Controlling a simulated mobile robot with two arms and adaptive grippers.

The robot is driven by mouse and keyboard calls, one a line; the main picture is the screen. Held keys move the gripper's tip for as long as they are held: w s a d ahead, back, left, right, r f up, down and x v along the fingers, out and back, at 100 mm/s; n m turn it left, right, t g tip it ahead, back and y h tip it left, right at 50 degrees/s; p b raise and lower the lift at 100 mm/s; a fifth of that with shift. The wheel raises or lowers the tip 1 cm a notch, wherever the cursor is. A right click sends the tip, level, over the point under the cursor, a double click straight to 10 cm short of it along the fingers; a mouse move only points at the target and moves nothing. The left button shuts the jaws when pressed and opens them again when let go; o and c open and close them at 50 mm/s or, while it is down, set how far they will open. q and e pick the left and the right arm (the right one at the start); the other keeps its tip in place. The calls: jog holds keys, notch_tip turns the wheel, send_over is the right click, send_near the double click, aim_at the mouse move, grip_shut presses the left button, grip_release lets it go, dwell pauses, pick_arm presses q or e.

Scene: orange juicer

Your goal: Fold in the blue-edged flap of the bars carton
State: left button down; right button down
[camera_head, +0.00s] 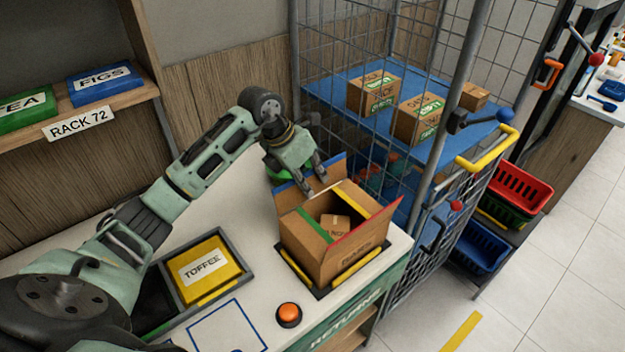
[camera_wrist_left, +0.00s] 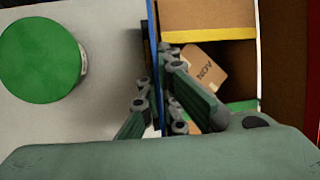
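The bars carton (camera_head: 318,258) stands open on the counter with its flaps up. Its blue-edged flap (camera_head: 287,198) is on the far left side, standing up; in the left wrist view its blue edge (camera_wrist_left: 153,40) runs vertically. Green-, yellow- and red-edged flaps are on the other sides. My left gripper (camera_head: 315,186) is at the blue-edged flap, its fingers slightly apart with the edge showing between them. Contact is unclear. My right gripper is out of view.
A green-lidded round container (camera_wrist_left: 40,60) stands left of the flap. A TOFFEE tray (camera_head: 208,266) and an orange button (camera_head: 289,314) are on the counter. A wire cage (camera_head: 425,150) with boxes stands close behind the carton to the right.

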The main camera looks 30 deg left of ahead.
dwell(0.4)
pick_arm(q)
jog(key=y+b, duration=0.1)
jog(key=d+t+y+b, duration=0.1)
jog(key=shift+s+f+m+b, duration=0.15)
jog(key=shift+s+m+b, duration=0.05)
jog(key=shift+m+b, duration=0.15)
jog(key=y+b, duration=0.1)
jog(key=b, duration=0.1)
jog(key=d+t+y+b, duration=0.1)
jog(key=y+b, duration=0.1)
jog(key=shift+s+d+f+m, duration=0.1)
jog(key=shift+s+f+m, duration=0.1)
jog(key=shift+m, duration=0.15)
jog(key=shift+s+d+r+t+y+b, duration=0.15)
jog(key=shift+t+y+b, duration=0.15)
jog(key=shift+y+b, duration=0.45)
jog(key=c, duration=2)
grip_release()
jog(key=shift+r, duration=0.1)
jog(key=shift+v, duration=5.95)
